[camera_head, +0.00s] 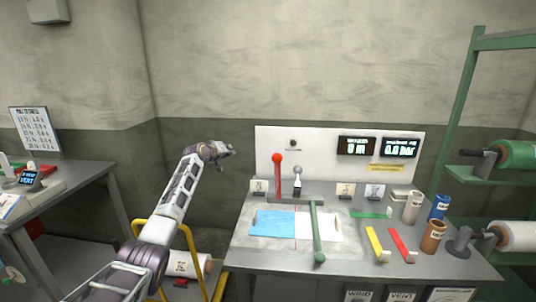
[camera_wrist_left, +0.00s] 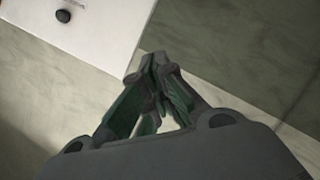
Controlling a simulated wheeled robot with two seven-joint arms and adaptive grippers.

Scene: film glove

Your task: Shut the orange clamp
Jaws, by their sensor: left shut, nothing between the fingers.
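A white back panel (camera_head: 320,145) with two displays stands behind the bench. Yellow (camera_head: 375,243) and red (camera_head: 402,244) strips and several cylinders lie or stand at right. A green rack (camera_head: 460,120) with rolls is far right. A yellow frame (camera_head: 190,240) stands at lower left.

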